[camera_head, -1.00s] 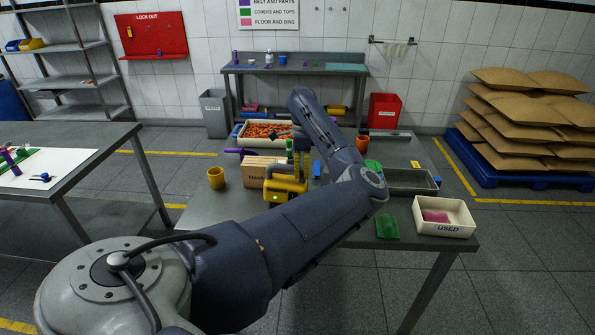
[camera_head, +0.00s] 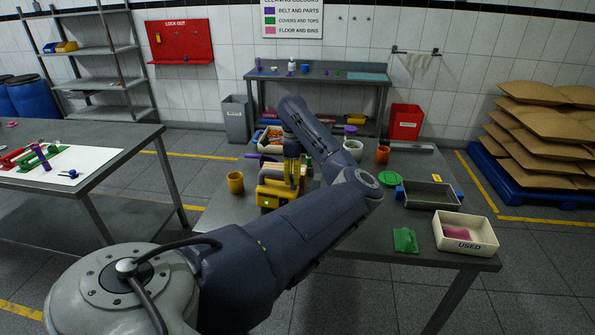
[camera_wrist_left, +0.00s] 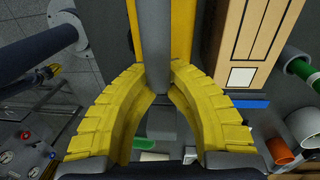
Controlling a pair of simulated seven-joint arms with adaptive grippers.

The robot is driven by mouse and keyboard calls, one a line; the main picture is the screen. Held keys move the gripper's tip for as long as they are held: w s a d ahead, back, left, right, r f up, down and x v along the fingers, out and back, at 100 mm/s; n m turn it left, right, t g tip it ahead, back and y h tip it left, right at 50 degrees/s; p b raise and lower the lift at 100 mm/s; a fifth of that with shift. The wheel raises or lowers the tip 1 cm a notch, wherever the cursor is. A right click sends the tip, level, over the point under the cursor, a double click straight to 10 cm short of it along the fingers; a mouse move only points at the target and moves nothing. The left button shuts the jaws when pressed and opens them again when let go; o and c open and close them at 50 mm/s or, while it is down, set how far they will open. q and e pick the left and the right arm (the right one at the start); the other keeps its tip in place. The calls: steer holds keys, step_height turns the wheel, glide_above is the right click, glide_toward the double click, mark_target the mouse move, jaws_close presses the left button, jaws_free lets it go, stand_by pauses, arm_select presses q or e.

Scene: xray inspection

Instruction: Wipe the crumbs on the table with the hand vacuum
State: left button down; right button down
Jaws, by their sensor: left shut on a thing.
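My left gripper (camera_head: 291,162) is low over the middle table, pointing down. It is shut on the yellow hand vacuum (camera_head: 277,194), which has a small green light on its near end. In the left wrist view the yellow fingers (camera_wrist_left: 158,82) close around a grey bar of the vacuum (camera_wrist_left: 154,45), with a yellow part beside it. I cannot tell whether the vacuum touches the table. No crumbs can be made out; my arm hides part of the tabletop. My right gripper is not in view.
To the right are a green disc (camera_head: 390,178), a grey tray (camera_head: 432,195), a green cloth (camera_head: 405,240) and the USED bin (camera_head: 466,236).

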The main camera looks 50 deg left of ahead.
arm_select(q)
steer(key=shift+s+a, duration=0.5)
steer(key=shift+a, duration=0.15)
step_height(320, 180, up, 3)
steer(key=shift+w+r, duration=0.1)
steer(key=shift+r, duration=0.05)
steer(key=shift+d+r, duration=0.15)
steer(key=shift+r, duration=2.65)
